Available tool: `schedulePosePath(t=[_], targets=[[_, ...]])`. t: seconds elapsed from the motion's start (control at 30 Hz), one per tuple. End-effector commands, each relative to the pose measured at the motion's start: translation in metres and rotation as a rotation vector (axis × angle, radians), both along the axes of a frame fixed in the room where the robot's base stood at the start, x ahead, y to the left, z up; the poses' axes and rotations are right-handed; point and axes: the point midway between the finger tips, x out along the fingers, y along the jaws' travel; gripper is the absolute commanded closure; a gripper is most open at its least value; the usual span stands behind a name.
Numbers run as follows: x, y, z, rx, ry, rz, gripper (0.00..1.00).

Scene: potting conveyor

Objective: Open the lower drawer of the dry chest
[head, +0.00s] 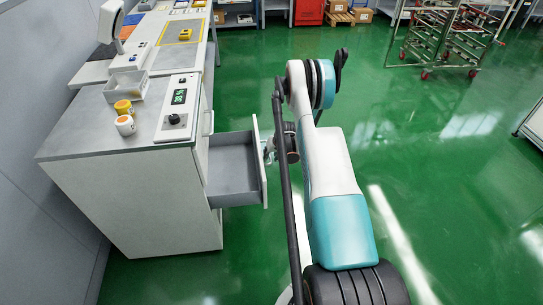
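The dry chest (140,195) is a white cabinet with a grey top at the left in the head view. Its lower drawer (233,182) is pulled well out to the right, and its grey inside looks empty. The upper drawer front (203,125) above it appears flush with the chest. My gripper (269,151) is at the outer face of the open drawer's front panel. My arm partly covers it, and it is small in view. I cannot tell whether its fingers are closed on the handle, which is hidden.
On the chest top are a display unit (178,97) with a knob, two yellow-and-white jars (125,125) and a grey tray (126,86). A workbench (172,58) continues behind. A wheeled metal rack (445,40) stands at the back right.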

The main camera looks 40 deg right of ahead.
Motion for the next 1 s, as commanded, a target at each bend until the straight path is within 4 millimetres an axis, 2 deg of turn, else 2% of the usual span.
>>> schedulePosePath(t=[0.17, 0.27, 0.7, 1.0], targets=[[-0.002, 0.0, 0.004, 0.0, 0.0, 0.0, 0.69], [-0.006, 0.001, 0.013, 0.0, 0.0, 0.0, 0.69], [-0.038, 0.006, 0.081, 0.0, 0.0, -0.001, 0.69], [-0.049, 0.007, 0.107, 0.0, 0.0, 0.0, 0.69]])
